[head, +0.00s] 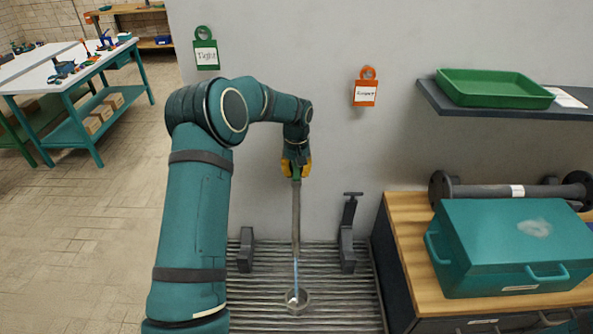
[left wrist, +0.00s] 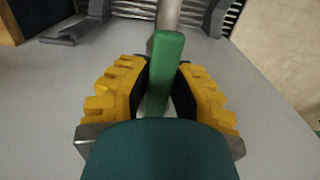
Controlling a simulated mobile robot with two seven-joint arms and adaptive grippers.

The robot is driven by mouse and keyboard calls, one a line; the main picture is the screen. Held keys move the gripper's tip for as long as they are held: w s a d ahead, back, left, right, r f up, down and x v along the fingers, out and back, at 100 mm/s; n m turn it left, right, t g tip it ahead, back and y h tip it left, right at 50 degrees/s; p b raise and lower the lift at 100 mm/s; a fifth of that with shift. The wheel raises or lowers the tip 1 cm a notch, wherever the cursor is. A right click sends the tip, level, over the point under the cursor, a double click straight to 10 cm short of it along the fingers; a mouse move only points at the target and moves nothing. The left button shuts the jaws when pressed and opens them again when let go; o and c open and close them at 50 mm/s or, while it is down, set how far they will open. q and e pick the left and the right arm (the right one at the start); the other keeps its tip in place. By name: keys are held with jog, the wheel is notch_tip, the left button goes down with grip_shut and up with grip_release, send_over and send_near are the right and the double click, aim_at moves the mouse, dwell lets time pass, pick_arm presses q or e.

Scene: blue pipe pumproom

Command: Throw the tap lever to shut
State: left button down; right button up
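The tap lever (left wrist: 164,75) is a green bar on a grey upright pipe (head: 296,215) in front of the wall. In the head view only a little green shows at the pipe's top, below my left gripper (head: 296,168). In the left wrist view the yellow fingers of my left gripper (left wrist: 160,98) lie on both sides of the green bar, with their dark pads against it. The gripper looks shut on the lever. Part of the bar's near end is hidden behind my wrist. My right gripper is in neither view.
A green tag (head: 206,52) and an orange tag (head: 366,88) hang on the wall. Dark brackets (head: 246,250) (head: 348,240) flank the pipe above a ribbed floor grate (head: 255,310). A wooden bench (head: 408,250) with a teal box (head: 510,245) stands at right, below a shelf with a green tray (head: 495,88).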

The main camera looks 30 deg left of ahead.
pick_arm(q)
jog(key=shift+m, duration=0.3)
jog(key=m+p, duration=0.1)
jog(key=m, duration=0.2)
jog(key=shift+a+m, duration=0.1)
jog(key=shift+m, duration=0.2)
jog(key=m, duration=0.4)
jog(key=shift+s+m+p, duration=0.1)
jog(key=shift+m+p, duration=0.2)
jog(key=shift+p, duration=0.05)
jog(key=m, duration=0.4)
jog(key=shift+a+m+p, duration=0.2)
jog(key=shift+m+p, duration=0.1)
jog(key=shift+p, duration=0.1)
jog(key=m, duration=0.4)
jog(key=shift+m+p, duration=0.35)
jog(key=shift+m, duration=0.05)
jog(key=c, duration=0.8)
grip_release()
jog(key=shift+w, duration=0.2)
